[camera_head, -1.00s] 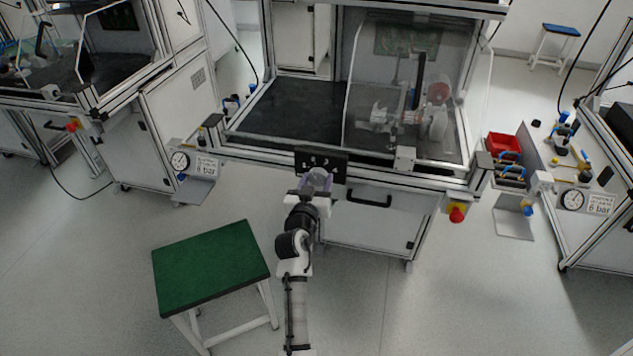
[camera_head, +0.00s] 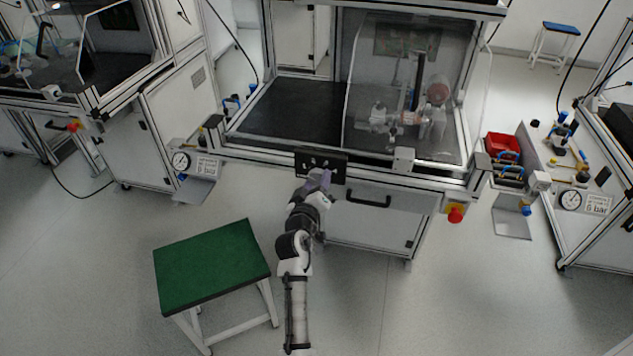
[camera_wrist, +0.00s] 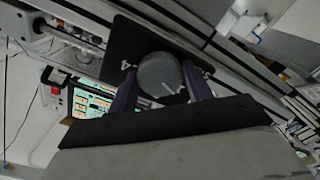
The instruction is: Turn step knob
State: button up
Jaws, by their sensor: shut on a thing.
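The step knob (camera_wrist: 160,74) is a round grey knob with a light pointer line, on a black panel (camera_wrist: 128,45) with white digits around it. In the wrist view my gripper (camera_wrist: 161,88) has its two purple fingers on either side of the knob, shut on it. In the head view the black panel (camera_head: 335,161) is on the front rail of the middle workstation. My gripper (camera_head: 318,180) is at this panel and hides part of it; the knob cannot be made out there.
The middle workstation has a clear guard (camera_head: 388,100) over its right half and a drawer handle (camera_head: 369,200) below the rail. A red emergency button (camera_head: 455,215) is at its right. A green-topped stool (camera_head: 210,265) stands left of my arm.

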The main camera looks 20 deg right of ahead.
dwell(0.3)
jog(key=o, duration=1)
jog(key=b+v, duration=0.4)
jog(key=v, duration=1)
